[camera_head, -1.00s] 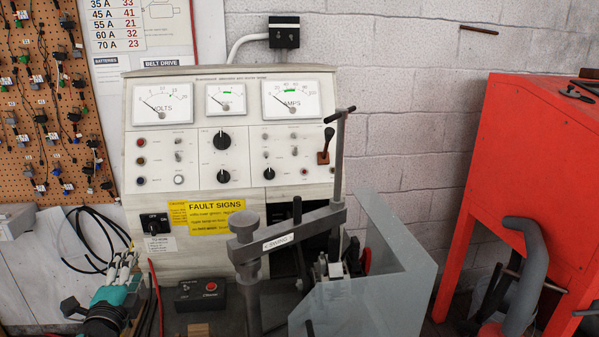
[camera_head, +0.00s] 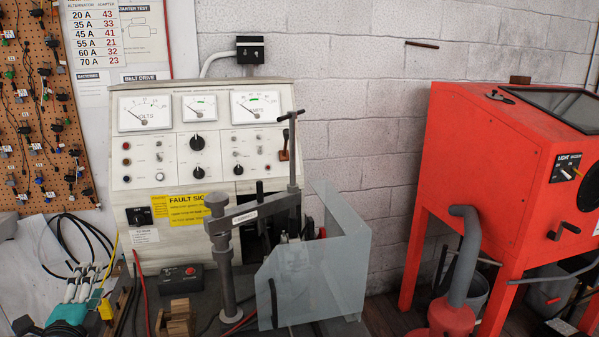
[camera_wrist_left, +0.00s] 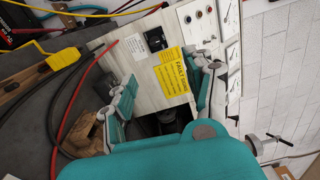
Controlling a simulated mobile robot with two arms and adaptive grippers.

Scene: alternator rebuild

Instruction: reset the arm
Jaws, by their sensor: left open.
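My left gripper (camera_head: 82,284), with teal and light grey parts, is at the bottom left of the head view, in front of the left side of the test bench. In the left wrist view its two fingers (camera_wrist_left: 165,85) stand apart with nothing held between them. The test bench (camera_head: 215,165) is an off-white panel with dials, knobs and a yellow fault signs label, which also shows past the fingers in the wrist view (camera_wrist_left: 174,75). Part of the gripper is cut off by the lower picture edge. My right gripper is in neither view.
A black box with a red button (camera_head: 180,279) and a wooden block (camera_head: 177,320) sit right of the gripper. A clamp post (camera_head: 222,240) and a clear guard (camera_head: 335,260) stand farther right. Black and red cables lie close by. A red cabinet (camera_head: 455,170) is at the right.

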